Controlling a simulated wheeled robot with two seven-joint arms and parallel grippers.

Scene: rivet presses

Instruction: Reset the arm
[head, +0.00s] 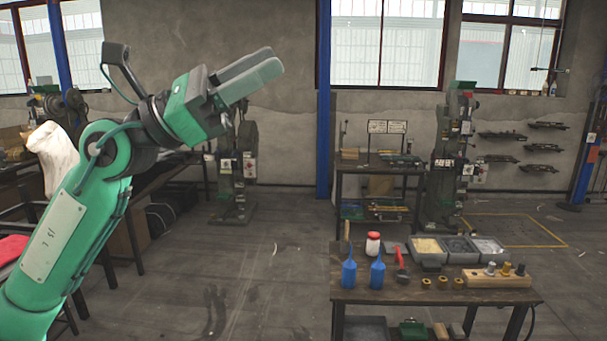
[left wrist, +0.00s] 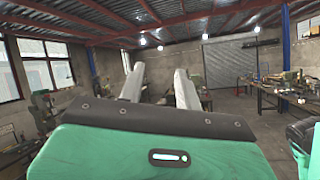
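My left arm comes in from the left in the head view, green and raised. Its left gripper (head: 274,60) points up and to the right, high above the floor and well away from the table. The left wrist view shows its two grey fingers (left wrist: 160,69) apart with nothing between them, so it is open and empty. My right gripper is not in view. A green part at the right edge of the left wrist view may be part of my own body.
A wooden work table (head: 350,289) at front right holds blue bottles (head: 377,274), a red-capped jar (head: 373,244), grey bins (head: 427,258) and a wooden block (head: 497,279). Presses (head: 447,170) stand behind. A dark bench is behind my left arm. The middle floor is clear.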

